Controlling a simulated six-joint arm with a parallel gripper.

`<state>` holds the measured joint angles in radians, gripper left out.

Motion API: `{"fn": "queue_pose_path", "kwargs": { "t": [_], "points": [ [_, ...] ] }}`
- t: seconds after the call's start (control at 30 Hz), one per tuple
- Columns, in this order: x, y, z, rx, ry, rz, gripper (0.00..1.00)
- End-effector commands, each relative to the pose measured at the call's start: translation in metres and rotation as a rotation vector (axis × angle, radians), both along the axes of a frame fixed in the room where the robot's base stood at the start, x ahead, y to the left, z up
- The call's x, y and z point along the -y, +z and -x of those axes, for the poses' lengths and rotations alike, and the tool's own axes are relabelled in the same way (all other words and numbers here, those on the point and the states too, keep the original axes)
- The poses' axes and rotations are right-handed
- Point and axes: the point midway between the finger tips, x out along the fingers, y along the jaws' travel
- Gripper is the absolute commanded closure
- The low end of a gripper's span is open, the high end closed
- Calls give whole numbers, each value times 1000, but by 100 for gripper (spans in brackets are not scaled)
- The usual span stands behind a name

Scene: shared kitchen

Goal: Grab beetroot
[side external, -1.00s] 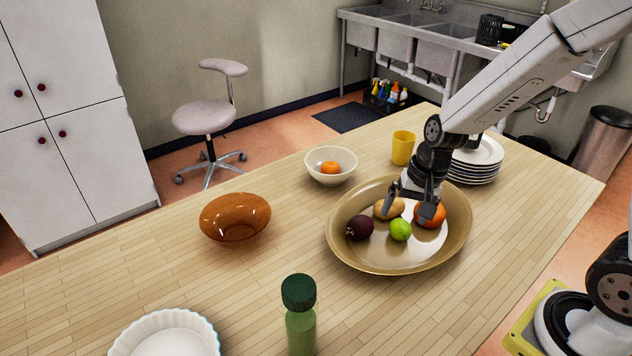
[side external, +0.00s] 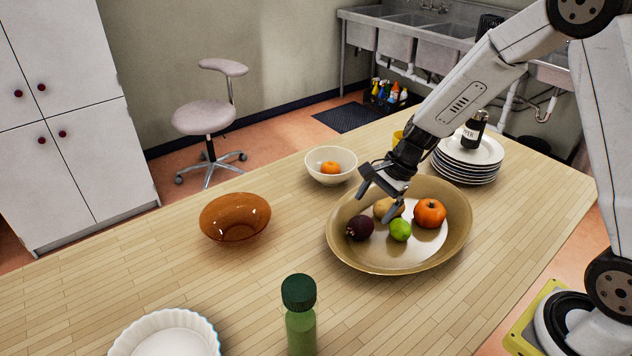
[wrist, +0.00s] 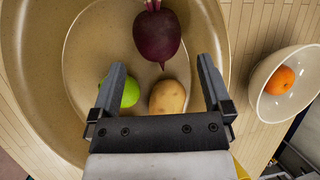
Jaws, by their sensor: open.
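The beetroot (side external: 360,227) is dark purple and lies at the left side of a large tan bowl (side external: 449,250). It also shows whole in the wrist view (wrist: 157,36), beyond my fingertips, with its pinkish stem end at the top edge. My gripper (side external: 377,199) is open and empty above the left part of the bowl. In the wrist view my two fingers (wrist: 162,68) are spread apart, with the beetroot ahead of the space between them. A lime (side external: 400,229) and a potato (side external: 388,208) lie close to the beetroot.
An orange pumpkin-like item (side external: 429,213) lies at the bowl's right. A white bowl with an orange (side external: 330,168) stands behind left. A brown glass bowl (side external: 235,218), green bottle (side external: 300,325) and white fluted dish (side external: 165,335) stand left and front. Stacked plates (side external: 467,165) stand behind right.

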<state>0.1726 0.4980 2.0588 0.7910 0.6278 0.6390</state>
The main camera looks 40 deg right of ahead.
Motion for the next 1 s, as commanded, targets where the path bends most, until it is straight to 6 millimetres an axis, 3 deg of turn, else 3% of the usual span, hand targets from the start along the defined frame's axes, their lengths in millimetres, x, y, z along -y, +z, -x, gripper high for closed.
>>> {"fn": "queue_pose_path", "kwargs": {
  "t": [0.37,0.8,1.0],
  "points": [
    [-4,-8,-1,0,2,0,0],
    [-22,-46,-5,-1,1,0,0],
    [-24,-51,-6,1,0,2,0]
  ]
}}
